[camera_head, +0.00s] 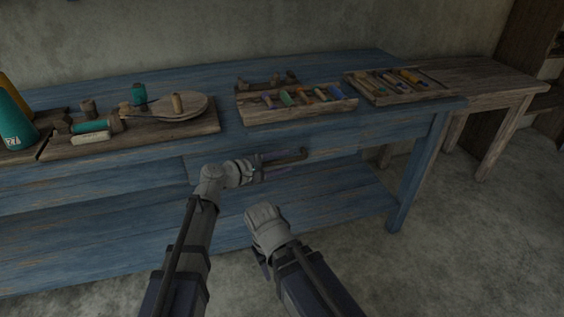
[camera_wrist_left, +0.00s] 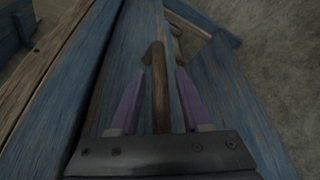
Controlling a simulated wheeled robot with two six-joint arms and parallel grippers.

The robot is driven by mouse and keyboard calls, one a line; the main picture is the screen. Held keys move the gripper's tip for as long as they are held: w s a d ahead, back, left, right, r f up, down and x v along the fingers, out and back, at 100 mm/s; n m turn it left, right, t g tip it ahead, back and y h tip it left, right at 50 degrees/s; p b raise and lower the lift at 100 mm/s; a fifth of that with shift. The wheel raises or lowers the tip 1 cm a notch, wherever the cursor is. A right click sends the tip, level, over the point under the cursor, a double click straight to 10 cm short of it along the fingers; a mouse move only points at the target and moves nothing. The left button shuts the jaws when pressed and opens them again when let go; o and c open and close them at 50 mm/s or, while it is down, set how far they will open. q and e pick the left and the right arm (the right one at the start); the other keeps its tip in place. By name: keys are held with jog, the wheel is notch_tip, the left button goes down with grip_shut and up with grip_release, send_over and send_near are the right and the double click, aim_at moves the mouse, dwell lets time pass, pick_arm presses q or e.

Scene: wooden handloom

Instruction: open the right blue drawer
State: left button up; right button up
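The right blue drawer (camera_head: 335,145) is in the front of the blue table and looks shut, its front about flush with the apron. Its brown bar handle (camera_head: 295,157) shows partly behind my left gripper (camera_head: 279,159). In the left wrist view, the handle (camera_wrist_left: 158,90) runs between the two purple fingers of the left gripper (camera_wrist_left: 157,97), which are apart with a gap on each side of it. My right arm is low in front of the table, and its gripper's fingers cannot be made out.
On the blue table (camera_head: 330,66) stand a tray of colored pieces (camera_head: 298,115), a second tray (camera_head: 398,98), and a wooden board (camera_head: 185,128) with spools. A table leg (camera_head: 415,170) stands to the right. A brown wooden table (camera_head: 490,75) is beyond it. Floor in front is clear.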

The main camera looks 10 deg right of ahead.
pick_arm(q)
grip_shut()
dwell(1.2)
